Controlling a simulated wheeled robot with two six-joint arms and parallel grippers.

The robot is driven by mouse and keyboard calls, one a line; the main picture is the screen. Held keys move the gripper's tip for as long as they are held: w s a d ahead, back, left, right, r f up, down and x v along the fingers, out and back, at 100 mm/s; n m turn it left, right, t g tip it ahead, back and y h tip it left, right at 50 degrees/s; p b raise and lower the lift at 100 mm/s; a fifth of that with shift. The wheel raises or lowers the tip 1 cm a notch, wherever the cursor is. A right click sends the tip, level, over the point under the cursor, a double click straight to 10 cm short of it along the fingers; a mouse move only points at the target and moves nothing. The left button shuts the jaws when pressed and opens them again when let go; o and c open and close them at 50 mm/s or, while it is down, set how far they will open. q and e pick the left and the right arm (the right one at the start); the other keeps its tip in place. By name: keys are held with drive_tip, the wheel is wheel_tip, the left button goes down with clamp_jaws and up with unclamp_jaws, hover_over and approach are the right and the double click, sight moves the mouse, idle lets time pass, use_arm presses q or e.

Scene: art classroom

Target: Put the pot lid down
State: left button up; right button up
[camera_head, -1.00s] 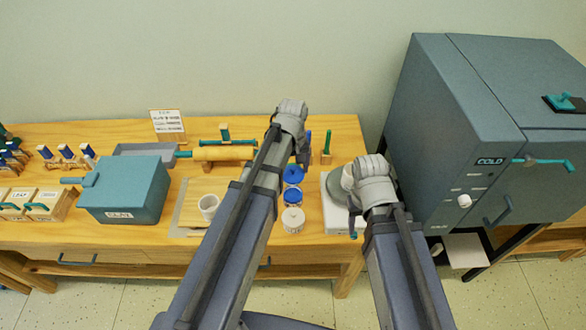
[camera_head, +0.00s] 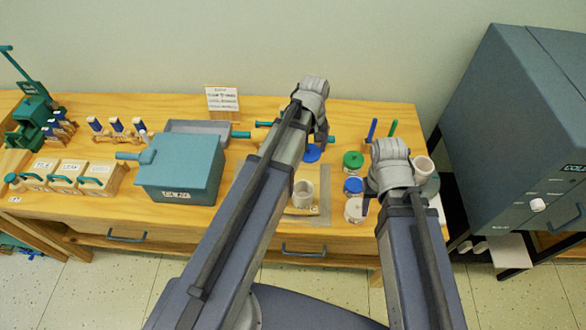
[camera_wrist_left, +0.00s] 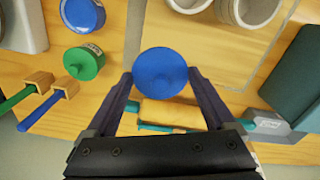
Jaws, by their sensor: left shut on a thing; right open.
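The pot lid is a round blue disc (camera_wrist_left: 160,70) between the two fingers of my left gripper (camera_wrist_left: 160,84) in the left wrist view. In the head view the lid (camera_head: 312,153) shows below my left gripper (camera_head: 316,138), beyond the white pot (camera_head: 303,196) on the board. My left gripper is shut on the lid. I cannot tell whether the lid touches the table. My right gripper (camera_head: 372,200) is open near the right end of the table, its fingers partly hidden by the wrist. No object shows in its grasp.
A green-lidded jar (camera_head: 353,160), a blue-lidded jar (camera_head: 353,186) and a white jar (camera_head: 355,211) stand between my arms. Another white pot (camera_head: 424,166) is beside my right wrist. A rolling pin lies close to the lid. A teal box (camera_head: 180,168) stands left; a large kiln (camera_head: 520,130) stands right.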

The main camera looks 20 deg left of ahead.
use_arm(q)
drive_tip(key=shift+a, duration=0.1)
drive_tip(key=shift+f+b, duration=0.3)
drive_tip(key=b, duration=0.6)
hover_over(308, 173)
wheel_tip(308, 173, down, 6)
drive_tip(key=shift+r, duration=0.15)
use_arm(e)
wheel_tip(308, 173, down, 6)
drive_tip(key=shift+f, duration=0.2)
use_arm(q)
wheel_tip(308, 173, down, 4)
drive_tip(key=b, duration=0.3)
drive_tip(key=shift+r, duration=0.15)
use_arm(e)
wheel_tip(308, 173, down, 4)
drive_tip(key=shift+r, duration=0.15)
use_arm(q)
drive_tip(key=shift+b, duration=0.35)
drive_tip(key=o, duration=1)
